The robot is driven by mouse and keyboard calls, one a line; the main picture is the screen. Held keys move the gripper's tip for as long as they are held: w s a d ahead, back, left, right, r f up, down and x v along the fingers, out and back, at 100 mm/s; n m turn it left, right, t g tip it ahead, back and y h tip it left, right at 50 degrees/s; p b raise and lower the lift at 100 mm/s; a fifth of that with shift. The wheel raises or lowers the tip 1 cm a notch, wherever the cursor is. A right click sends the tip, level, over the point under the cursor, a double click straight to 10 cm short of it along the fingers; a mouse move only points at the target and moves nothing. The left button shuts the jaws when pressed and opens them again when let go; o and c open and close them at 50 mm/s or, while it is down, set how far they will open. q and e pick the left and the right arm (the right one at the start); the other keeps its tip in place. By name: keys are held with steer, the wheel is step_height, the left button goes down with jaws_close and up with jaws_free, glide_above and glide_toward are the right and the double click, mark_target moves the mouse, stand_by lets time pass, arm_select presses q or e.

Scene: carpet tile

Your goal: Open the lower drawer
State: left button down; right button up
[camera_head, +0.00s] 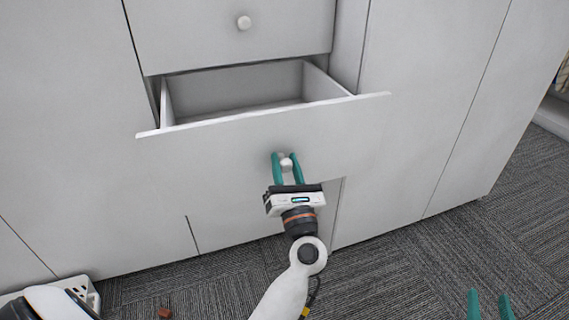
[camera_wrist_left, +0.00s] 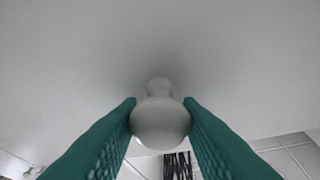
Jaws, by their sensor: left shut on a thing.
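The lower drawer (camera_head: 230,150) of the white cabinet stands part-way out, and its inside shows empty over the top of its front panel. Its round white knob (camera_head: 286,163) is between the teal fingers of my left gripper (camera_head: 287,157), which is shut on it. In the left wrist view the knob (camera_wrist_left: 160,122) sits between both fingers, in front of the pale drawer front. My right gripper (camera_head: 490,303) shows only as two teal fingertips at the bottom right edge. They are apart with nothing between them, away from the drawer.
The upper drawer (camera_head: 200,30), with its own white knob (camera_head: 244,22), is above and looks closed. Plain cabinet panels stand on both sides. Grey carpet (camera_head: 420,265) is open in front at the right. A small reddish-brown thing (camera_head: 165,313) lies on the carpet at the lower left.

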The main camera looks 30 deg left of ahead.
arm_select(q)
steer(key=c, duration=1)
jaws_free()
steer(key=shift+c, duration=0.2)
steer(key=v, duration=0.7)
steer(key=shift+s+d, duration=0.15)
steer(key=shift+d, duration=0.1)
arm_select(e)
steer(key=shift+r+t, duration=0.3)
steer(key=shift+r, duration=0.1)
